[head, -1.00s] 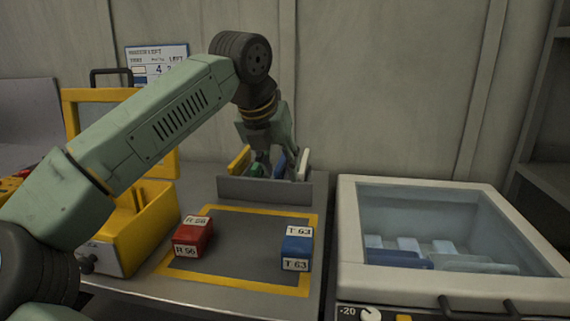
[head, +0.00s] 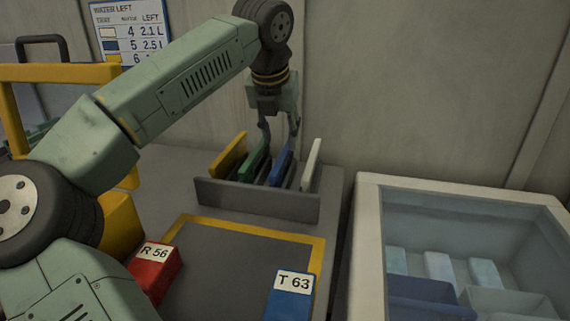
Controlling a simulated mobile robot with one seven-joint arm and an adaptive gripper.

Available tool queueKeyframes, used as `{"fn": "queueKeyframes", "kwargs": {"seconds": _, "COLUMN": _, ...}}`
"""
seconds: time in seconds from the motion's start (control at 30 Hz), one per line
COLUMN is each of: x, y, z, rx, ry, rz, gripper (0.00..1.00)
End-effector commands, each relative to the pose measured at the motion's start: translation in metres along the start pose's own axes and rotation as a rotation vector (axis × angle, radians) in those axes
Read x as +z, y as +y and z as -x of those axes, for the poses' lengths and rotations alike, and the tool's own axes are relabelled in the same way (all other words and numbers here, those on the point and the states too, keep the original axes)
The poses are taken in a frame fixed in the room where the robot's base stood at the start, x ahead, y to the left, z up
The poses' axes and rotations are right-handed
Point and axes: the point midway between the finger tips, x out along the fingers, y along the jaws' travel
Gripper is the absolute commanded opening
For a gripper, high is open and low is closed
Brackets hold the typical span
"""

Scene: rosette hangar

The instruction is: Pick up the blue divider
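The blue divider (head: 281,166) stands slightly tilted in a grey rack (head: 256,203), between a green divider (head: 251,163) and a white divider (head: 311,163). A yellow divider (head: 228,155) stands at the rack's left end. My gripper (head: 279,137) points down at the top of the blue divider, with its two fingers spread apart. The fingertips are near the divider's upper edge, one to each side in the picture. I cannot tell whether they touch it. The rack's front wall hides the dividers' lower parts.
A red block marked R 56 (head: 154,272) and a blue block marked T 63 (head: 290,297) sit by a yellow-bordered mat (head: 225,265). A glass-topped chest (head: 369,230) stands at right. A yellow case (head: 121,224) is at left. The wall rises behind the rack.

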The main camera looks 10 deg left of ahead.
Motion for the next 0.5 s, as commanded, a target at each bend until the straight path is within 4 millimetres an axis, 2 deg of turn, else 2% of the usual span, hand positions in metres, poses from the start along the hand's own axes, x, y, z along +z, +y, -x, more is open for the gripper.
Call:
{"fn": "queueKeyframes", "kwargs": {"seconds": 0.1, "x": 0.0, "y": -0.001, "z": -0.019, "rx": -0.002, "ry": 0.002, "rz": -0.001, "gripper": 0.37}}
{"fn": "queueKeyframes", "kwargs": {"seconds": 0.37, "x": 0.0, "y": -0.001, "z": -0.041, "rx": -0.002, "ry": 0.001, "rz": -0.002, "gripper": 0.37}}
{"fn": "queueKeyframes", "kwargs": {"seconds": 0.5, "x": -0.001, "y": -0.001, "z": -0.061, "rx": -0.004, "ry": 0.002, "rz": -0.002, "gripper": 0.37}}
